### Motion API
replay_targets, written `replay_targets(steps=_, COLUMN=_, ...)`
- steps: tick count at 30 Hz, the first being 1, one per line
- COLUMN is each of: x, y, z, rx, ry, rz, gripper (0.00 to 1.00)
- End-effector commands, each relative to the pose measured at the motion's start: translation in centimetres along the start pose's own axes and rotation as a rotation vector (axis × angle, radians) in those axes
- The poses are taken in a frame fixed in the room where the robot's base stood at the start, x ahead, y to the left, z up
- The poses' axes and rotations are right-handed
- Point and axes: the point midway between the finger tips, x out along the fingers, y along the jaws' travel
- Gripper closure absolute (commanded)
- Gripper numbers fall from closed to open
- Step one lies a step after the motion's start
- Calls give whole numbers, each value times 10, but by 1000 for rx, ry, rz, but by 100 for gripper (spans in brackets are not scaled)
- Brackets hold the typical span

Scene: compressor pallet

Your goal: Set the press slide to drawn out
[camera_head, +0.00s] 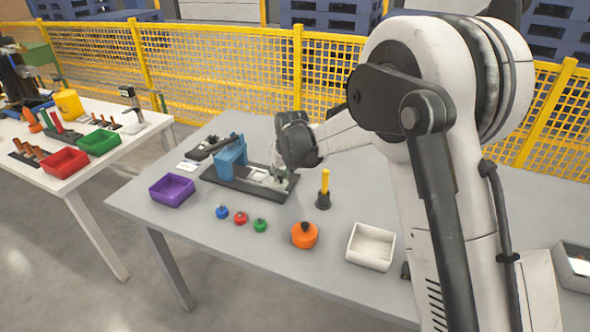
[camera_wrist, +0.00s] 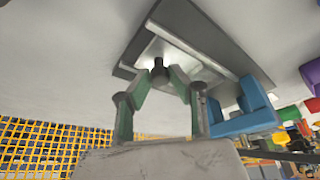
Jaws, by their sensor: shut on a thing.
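The press has a dark base (camera_head: 230,185) and a blue frame (camera_head: 231,153) on the grey table in the head view. Its pale slide (camera_head: 262,179) lies along the base to the right of the blue frame. In the wrist view the slide (camera_wrist: 172,52) is a light plate between rails, with a dark knob (camera_wrist: 158,66), and the blue frame (camera_wrist: 243,112) stands at right. My gripper (camera_wrist: 161,77) has its green-grey fingers shut on the knob. In the head view my gripper (camera_head: 281,173) is over the slide's right end, partly hiding it.
A purple bin (camera_head: 172,190), small blue, red and green knobbed pieces (camera_head: 240,217), an orange round piece (camera_head: 304,235) and a white bin (camera_head: 371,246) lie in front. A yellow rod in a dark holder (camera_head: 324,190) stands close at right. Yellow fencing (camera_head: 250,70) runs behind.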

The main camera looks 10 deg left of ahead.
Motion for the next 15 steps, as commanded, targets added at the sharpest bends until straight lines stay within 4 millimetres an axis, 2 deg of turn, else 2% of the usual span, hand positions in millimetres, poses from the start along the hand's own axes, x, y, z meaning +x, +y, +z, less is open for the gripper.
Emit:
replay_targets(steps=10, x=-1, y=1, z=4, rx=-5, ry=-6, rz=4, gripper=100)
replay_targets(steps=11, x=-1, y=1, z=4, rx=-5, ry=-6, rz=4, gripper=77)
replay_targets(steps=14, x=-1, y=1, z=4, rx=-4, ry=-5, rz=4, gripper=64)
replay_targets(steps=15, x=-1, y=1, z=3, rx=-4, ry=-4, rz=3, gripper=63)
